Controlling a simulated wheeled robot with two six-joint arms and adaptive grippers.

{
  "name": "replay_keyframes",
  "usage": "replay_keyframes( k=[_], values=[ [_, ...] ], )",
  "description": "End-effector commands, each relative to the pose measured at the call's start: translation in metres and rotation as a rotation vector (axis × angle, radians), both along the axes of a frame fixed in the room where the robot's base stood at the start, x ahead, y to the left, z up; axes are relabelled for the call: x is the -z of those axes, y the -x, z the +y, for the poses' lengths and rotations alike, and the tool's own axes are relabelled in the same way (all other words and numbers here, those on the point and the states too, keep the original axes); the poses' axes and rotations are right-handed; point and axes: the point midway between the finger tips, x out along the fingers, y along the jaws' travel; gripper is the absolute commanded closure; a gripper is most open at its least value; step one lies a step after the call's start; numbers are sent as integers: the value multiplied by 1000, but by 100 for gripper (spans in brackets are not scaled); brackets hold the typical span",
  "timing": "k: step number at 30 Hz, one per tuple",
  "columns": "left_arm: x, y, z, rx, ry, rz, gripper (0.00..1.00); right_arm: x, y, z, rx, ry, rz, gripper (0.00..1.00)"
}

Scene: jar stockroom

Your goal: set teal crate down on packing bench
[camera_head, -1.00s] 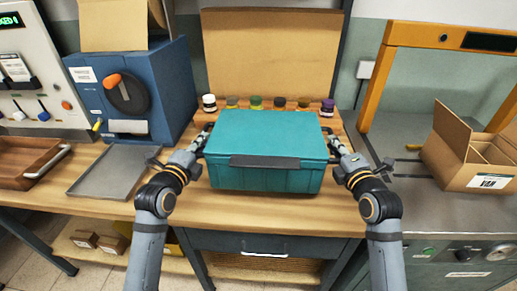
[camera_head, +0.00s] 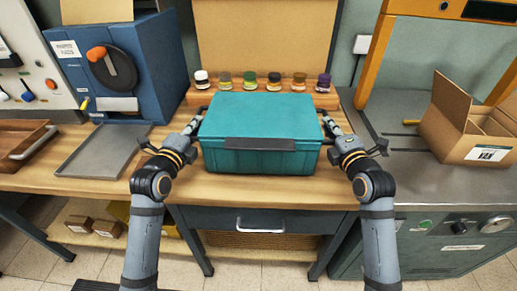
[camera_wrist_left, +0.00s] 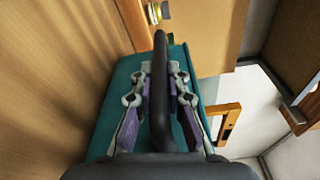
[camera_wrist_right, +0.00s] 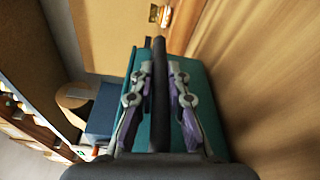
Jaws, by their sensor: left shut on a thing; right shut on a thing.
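The teal crate (camera_head: 262,110), with its lid shut and a dark front grip, is level over the middle of the wooden packing bench (camera_head: 240,193). Its underside is at or very near the bench top; I cannot tell whether it touches. My left gripper (camera_head: 197,124) is shut on the crate's left handle, a dark bar that runs between the fingers in the left wrist view (camera_wrist_left: 161,100). My right gripper (camera_head: 331,124) is shut on the matching right handle, seen in the right wrist view (camera_wrist_right: 159,100).
Several small jars (camera_head: 250,81) stand in a row on a wooden ledge behind the crate. A grey tray (camera_head: 103,152) and a blue machine (camera_head: 150,70) are to the left. An open cardboard box (camera_head: 465,125) stands on the metal counter to the right. Bare bench shows in front.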

Motion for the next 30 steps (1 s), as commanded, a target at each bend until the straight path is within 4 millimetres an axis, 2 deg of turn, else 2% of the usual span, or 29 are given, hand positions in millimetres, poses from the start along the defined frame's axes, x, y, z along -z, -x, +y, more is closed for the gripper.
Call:
replay_keyframes(
  k=[3,4,9,19,27,30],
  values=[
    [15,0,0,-1,-1,-4,100,15,0,0,1,1,-4,100],
    [15,0,0,-1,-2,-1,85,14,0,0,1,2,-2,84],
    [11,0,0,-1,-1,0,63,11,0,0,1,1,0,63],
    [11,4,1,-1,-2,0,63,11,0,0,0,0,0,63],
    [10,53,10,2,-8,3,63,11,0,0,0,0,0,63],
    [10,65,14,-1,-6,1,63,11,0,0,0,0,0,63]
  ],
)
